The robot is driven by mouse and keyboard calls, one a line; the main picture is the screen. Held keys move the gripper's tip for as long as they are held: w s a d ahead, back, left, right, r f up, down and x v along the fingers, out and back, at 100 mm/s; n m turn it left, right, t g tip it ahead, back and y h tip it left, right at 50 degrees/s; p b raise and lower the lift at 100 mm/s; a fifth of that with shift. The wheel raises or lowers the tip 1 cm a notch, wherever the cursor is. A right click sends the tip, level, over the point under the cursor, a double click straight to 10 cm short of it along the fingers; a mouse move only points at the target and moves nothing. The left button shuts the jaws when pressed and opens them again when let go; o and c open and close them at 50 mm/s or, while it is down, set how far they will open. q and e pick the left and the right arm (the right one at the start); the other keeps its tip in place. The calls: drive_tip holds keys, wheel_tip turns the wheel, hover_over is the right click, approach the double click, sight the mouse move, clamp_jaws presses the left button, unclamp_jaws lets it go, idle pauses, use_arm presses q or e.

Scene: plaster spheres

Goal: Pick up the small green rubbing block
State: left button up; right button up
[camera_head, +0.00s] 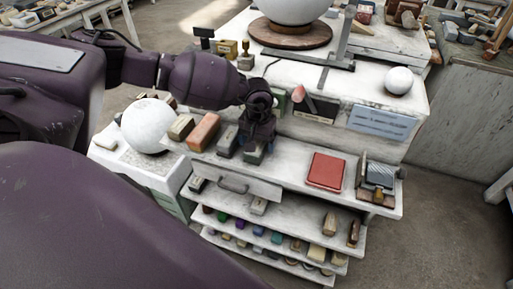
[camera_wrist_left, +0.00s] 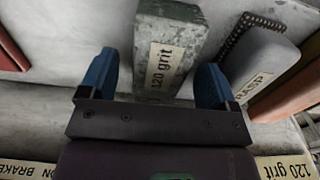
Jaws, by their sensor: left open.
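The small green rubbing block (camera_wrist_left: 172,28) is a mottled grey-green bar with a "120 grit" label on its side, seen in the left wrist view. In the head view its end (camera_head: 255,156) shows on the upper shelf, mostly hidden under my left gripper (camera_head: 257,146). In the left wrist view, the blue fingers of my left gripper (camera_wrist_left: 158,78) are open, one on each side of the block, with gaps visible. I cannot tell how far down the fingers reach. My right gripper is not in view.
A grey block labelled "RASP" (camera_wrist_left: 268,60) lies close beside one finger. An orange-brown block (camera_head: 204,131) and a red pad (camera_head: 326,171) share the shelf. A white sphere (camera_head: 148,126) stands at left. The shelf between block and pad is clear.

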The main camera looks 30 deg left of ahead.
use_arm(q)
drive_tip(key=shift+f, duration=0.85)
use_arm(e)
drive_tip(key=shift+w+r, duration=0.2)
use_arm(q)
drive_tip(key=c, duration=1.2)
drive_tip(key=shift+r, duration=0.1)
drive_tip(key=shift+c, duration=0.2)
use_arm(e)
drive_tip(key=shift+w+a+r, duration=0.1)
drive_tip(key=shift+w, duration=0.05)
use_arm(q)
drive_tip(key=shift+r, duration=0.1)
